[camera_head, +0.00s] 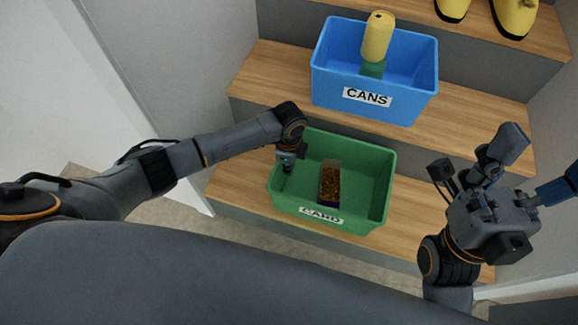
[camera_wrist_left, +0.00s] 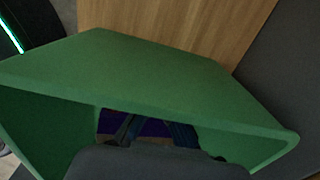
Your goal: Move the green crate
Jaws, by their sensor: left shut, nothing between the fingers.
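The green crate (camera_head: 381,205) stands on the lower wooden step, its front label partly readable. Inside it stands an open box with brown contents (camera_head: 331,182). My left gripper (camera_head: 287,167) is at the crate's left wall, pointing down near the rim; it is shut and empty. I cannot tell whether it touches the wall. My right gripper (camera_head: 474,165) is open and empty, right of the crate, pointing away.
A blue crate labelled CANS (camera_head: 408,113) stands on the step above, holding a yellow can (camera_head: 378,37) and a green item (camera_head: 373,68). Yellow shoes (camera_head: 514,17) are on the top step. Grey walls flank the steps. Bare wood lies right of the green crate.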

